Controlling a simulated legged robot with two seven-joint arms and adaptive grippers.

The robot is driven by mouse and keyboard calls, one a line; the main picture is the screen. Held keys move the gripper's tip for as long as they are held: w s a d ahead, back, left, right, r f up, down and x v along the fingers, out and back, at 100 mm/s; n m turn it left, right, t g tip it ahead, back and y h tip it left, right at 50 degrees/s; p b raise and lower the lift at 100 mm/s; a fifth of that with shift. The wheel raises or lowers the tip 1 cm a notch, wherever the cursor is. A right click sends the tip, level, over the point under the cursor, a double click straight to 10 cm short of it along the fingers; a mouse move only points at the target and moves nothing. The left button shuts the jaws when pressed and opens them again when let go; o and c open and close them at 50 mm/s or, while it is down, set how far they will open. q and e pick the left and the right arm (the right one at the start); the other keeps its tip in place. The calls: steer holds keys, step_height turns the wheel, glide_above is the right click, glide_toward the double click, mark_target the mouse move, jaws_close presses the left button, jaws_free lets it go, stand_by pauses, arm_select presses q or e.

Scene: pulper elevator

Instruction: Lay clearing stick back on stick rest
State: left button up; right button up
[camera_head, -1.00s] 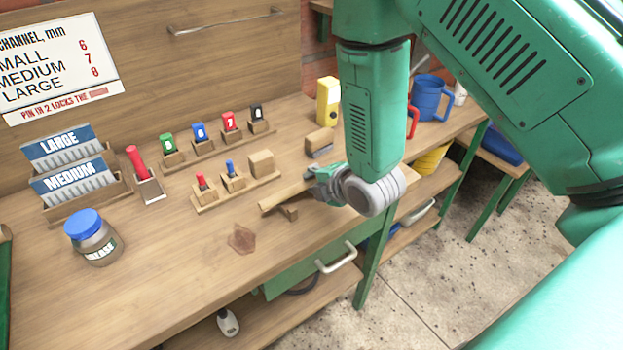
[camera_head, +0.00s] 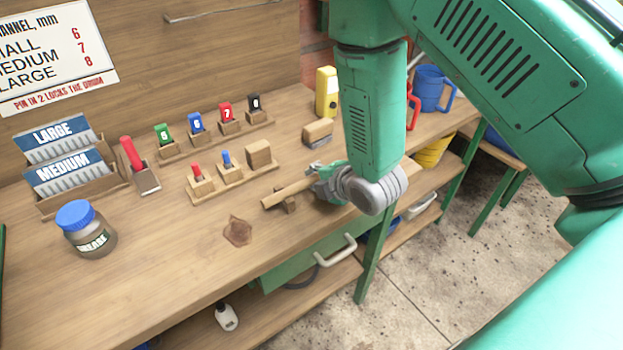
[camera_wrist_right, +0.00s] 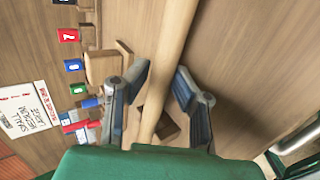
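The clearing stick (camera_head: 283,194) is a pale wooden rod near the front right edge of the bench. It lies across a small brown wooden stick rest (camera_head: 290,206) and appears to touch it. My right gripper (camera_head: 325,183) is at the stick's right part. In the right wrist view, the stick (camera_wrist_right: 172,55) runs between the fingers of my right gripper (camera_wrist_right: 161,68), which stand apart with a gap beside the stick. The stick rest (camera_wrist_right: 170,130) shows partly behind the stick there. My left gripper is not in view.
A wooden block brush (camera_head: 318,132), a peg holder (camera_head: 235,178) and a yellow object (camera_head: 327,92) stand behind the stick. A grease jar (camera_head: 88,238) stands at left. A drawer handle (camera_head: 336,252) sits below the front edge.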

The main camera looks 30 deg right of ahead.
steer(key=shift+o, duration=1.2)
steer(key=shift+d, duration=0.2)
steer(key=shift+d+f, duration=0.1)
steer(key=shift+d, duration=0.1)
steer(key=shift+s+a+r, duration=0.2)
steer(key=shift+s+r, duration=0.1)
steer(key=shift+s, duration=0.05)
steer(key=v, duration=0.5)
steer(key=shift+s+r, duration=0.2)
steer(key=shift+s+d+r, duration=0.1)
steer(key=shift+s+r, duration=0.05)
steer(key=shift+s, duration=0.1)
steer(key=shift+s+d, duration=0.2)
steer(key=shift+d, duration=0.1)
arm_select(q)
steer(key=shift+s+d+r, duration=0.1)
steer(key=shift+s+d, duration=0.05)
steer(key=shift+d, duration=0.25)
arm_select(e)
steer(key=shift+d, duration=0.1)
